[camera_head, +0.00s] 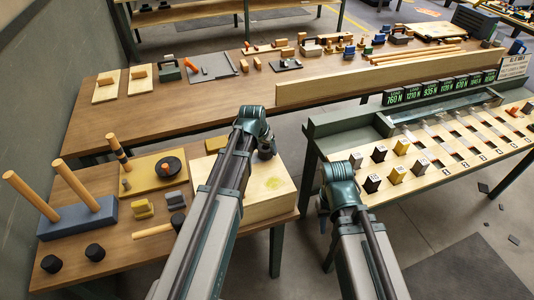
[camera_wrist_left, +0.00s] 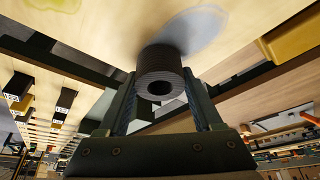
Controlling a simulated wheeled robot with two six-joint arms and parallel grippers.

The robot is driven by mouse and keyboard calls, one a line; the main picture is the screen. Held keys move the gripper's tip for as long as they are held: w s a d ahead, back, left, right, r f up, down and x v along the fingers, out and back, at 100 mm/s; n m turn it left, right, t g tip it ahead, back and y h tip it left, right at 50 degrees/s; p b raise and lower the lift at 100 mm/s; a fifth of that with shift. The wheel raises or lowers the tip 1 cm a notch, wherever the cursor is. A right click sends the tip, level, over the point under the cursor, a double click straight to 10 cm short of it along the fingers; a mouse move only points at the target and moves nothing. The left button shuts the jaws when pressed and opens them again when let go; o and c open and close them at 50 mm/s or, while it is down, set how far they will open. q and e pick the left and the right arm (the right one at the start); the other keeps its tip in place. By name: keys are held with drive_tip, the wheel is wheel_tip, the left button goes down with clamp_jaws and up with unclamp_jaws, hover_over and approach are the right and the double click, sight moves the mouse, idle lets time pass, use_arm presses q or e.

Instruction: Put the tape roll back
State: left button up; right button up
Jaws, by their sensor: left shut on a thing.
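In the left wrist view my left gripper (camera_wrist_left: 162,80) is shut on a dark ribbed roll with a round hole, which looks like the tape roll (camera_wrist_left: 160,62). The roll is between both fingers, close to a pale wooden surface with a grey oval patch (camera_wrist_left: 195,30). I cannot tell whether it touches that surface.
A yellow board (camera_head: 140,184) with a black disc (camera_head: 168,166) and a banded peg (camera_head: 118,151) lies left of the block. A blue pegged stand (camera_head: 75,219) and black cylinders (camera_head: 95,252) are further left. The right bench (camera_head: 440,163) holds several small blocks.

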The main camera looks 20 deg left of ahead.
use_arm(q)
drive_tip(key=shift+f, duration=0.1)
drive_tip(key=shift+f, duration=0.1)
drive_tip(key=shift+f, duration=0.15)
drive_tip(key=o, duration=1.5)
